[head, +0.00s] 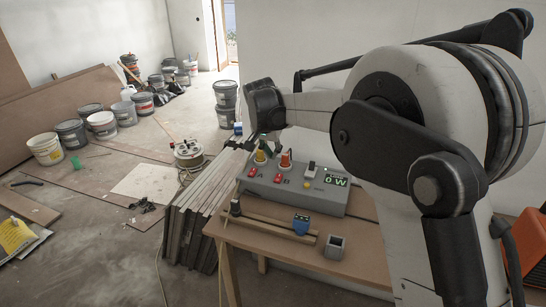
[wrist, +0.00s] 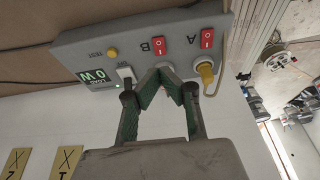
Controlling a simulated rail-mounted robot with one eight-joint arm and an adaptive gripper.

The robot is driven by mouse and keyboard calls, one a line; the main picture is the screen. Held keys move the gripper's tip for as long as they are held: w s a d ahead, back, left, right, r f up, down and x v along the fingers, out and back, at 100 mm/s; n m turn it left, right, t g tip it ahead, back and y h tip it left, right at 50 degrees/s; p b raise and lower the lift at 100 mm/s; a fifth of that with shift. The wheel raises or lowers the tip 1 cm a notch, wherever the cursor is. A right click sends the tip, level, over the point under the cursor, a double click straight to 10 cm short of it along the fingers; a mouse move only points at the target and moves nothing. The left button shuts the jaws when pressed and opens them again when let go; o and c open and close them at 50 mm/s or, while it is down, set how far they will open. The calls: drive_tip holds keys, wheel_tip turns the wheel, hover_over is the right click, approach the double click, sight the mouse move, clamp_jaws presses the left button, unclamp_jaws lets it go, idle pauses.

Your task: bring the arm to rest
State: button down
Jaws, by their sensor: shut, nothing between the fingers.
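My gripper (wrist: 165,70) shows in the wrist view with its green-padded fingers drawn together at the tips and nothing between them. It appears in front of a grey control box (wrist: 187,18); the wrist view does not settle whether they touch. In the head view my arm reaches left from the right side, with its wrist above the back left of the same box (head: 325,203). The fingers are hard to make out there. The box's display (wrist: 93,76) reads 0 W. A yellow plug (wrist: 206,72) stands at the box's right in the wrist view.
The box sits on a wooden table (head: 270,245). A blue piece (head: 301,225) and a small grey block (head: 335,248) lie near its front. Stacked panels (head: 190,235) lean at the table's left. A cable reel (head: 188,153) and several buckets stand on the floor behind.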

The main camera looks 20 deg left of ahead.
drive_tip(key=shift+r, duration=0.1)
idle(0.4)
drive_tip(key=s+d+r, duration=0.4)
drive_tip(key=d, duration=0.6)
drive_tip(key=s+d+r+t, duration=0.1)
drive_tip(key=s+d+r, duration=0.35)
drive_tip(key=d, duration=0.55)
drive_tip(key=s+d+r, duration=0.4)
drive_tip(key=d+r, duration=0.1)
drive_tip(key=d, duration=0.5)
drive_tip(key=s+d+f+t, duration=0.1)
drive_tip(key=s+d+f, duration=0.2)
drive_tip(key=s+d, duration=0.5)
drive_tip(key=s+d+f+t, duration=0.1)
drive_tip(key=s+d+f, duration=0.3)
drive_tip(key=s+d, duration=0.5)
drive_tip(key=s, duration=0.6)
drive_tip(key=shift+f, duration=0.15)
